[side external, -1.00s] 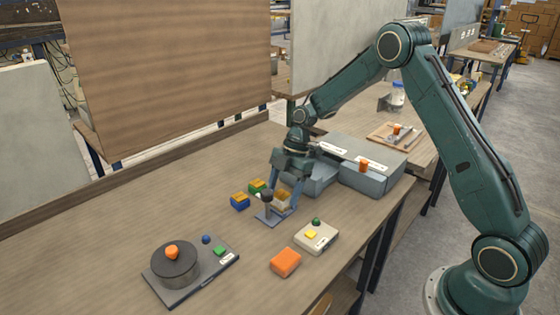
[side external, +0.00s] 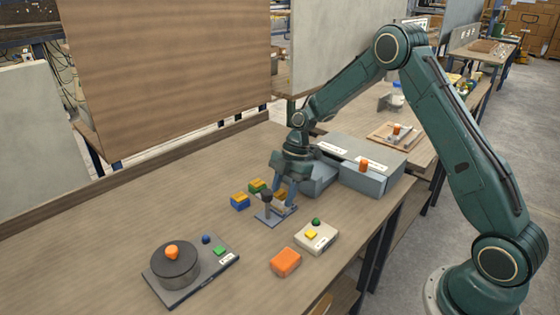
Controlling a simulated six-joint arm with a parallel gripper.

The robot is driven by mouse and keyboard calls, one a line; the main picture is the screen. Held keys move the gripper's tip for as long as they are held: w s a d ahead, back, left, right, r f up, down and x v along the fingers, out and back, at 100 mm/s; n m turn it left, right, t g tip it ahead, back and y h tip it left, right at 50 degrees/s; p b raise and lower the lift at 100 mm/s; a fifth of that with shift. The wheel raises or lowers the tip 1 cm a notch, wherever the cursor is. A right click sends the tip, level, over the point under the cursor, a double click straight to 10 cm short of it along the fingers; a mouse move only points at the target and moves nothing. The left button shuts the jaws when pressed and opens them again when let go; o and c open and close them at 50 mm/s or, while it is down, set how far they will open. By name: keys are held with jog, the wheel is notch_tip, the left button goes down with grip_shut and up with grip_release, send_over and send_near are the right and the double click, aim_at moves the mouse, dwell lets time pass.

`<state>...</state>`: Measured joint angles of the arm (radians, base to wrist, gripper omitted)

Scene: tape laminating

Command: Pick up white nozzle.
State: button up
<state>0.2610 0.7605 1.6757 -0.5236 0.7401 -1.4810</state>
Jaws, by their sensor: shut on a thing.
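My gripper (side external: 282,197) points down at the small grey stand in the middle of the table. It is shut on the white nozzle, which is mostly hidden by the fingers; only its yellow-brown top (side external: 281,194) shows between them. I cannot tell whether the nozzle touches the stand or the table. A blue nozzle (side external: 240,202) and a green nozzle (side external: 256,187), both with yellow-brown tops, stand just left of the gripper.
The grey stand (side external: 263,217) with a dark knob is right in front of the gripper. Grey boxes (side external: 368,181) stand behind right. A beige button box (side external: 316,237), an orange block (side external: 286,262) and a round dark device (side external: 174,268) lie nearer. The table's left is clear.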

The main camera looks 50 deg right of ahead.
aim_at(283, 192)
jog(key=shift+r, duration=0.15)
notch_tip(283, 192, up, 20)
dwell(0.8)
jog(key=shift+f, duration=0.2)
dwell(0.5)
jog(key=w+d+f+m+t+h, duration=0.1)
jog(key=d+f+m+t+h, duration=0.1)
jog(key=d+f+m, duration=0.3)
jog(key=w+d+f+m+t+h, duration=0.1)
jog(key=d+f+m, duration=0.5)
jog(key=d+m, duration=0.7)
jog(key=shift+d+t+h, duration=0.35)
jog(key=shift+t+h, duration=0.35)
